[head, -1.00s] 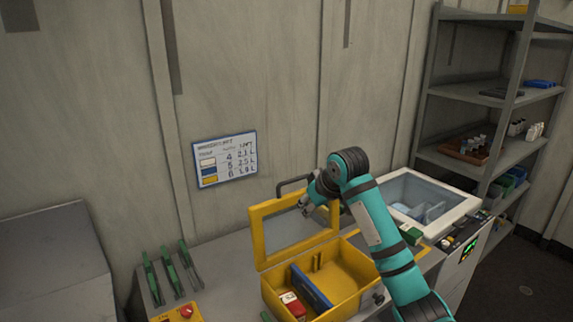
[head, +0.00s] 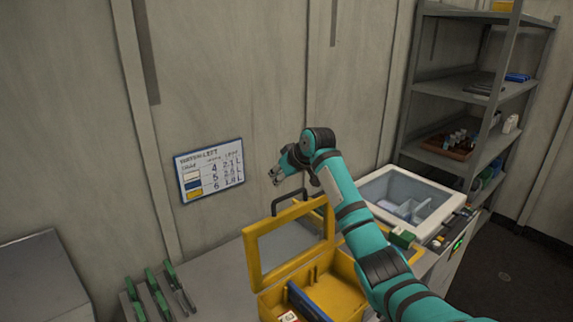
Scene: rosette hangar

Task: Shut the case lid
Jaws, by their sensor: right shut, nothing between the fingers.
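The yellow case (head: 338,292) stands on the bench, its lid (head: 252,262) open and upright at the back. The lid has a clear window and a dark handle on its top edge. A blue divider (head: 306,301) and a small red and white item (head: 288,316) show inside the case. My right gripper (head: 276,178) is shut and empty. It is raised above the lid's handle, in front of the wall, apart from the lid. My arm hides part of the lid's right side and the case's right side. My left gripper is not in view.
A white-rimmed bin with a clear top (head: 458,197) stands right of the case, a small green box (head: 402,237) by it. Several green-handled tools (head: 153,287) lie at left. A wall chart (head: 209,170) hangs behind. Metal shelves (head: 480,95) stand at right.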

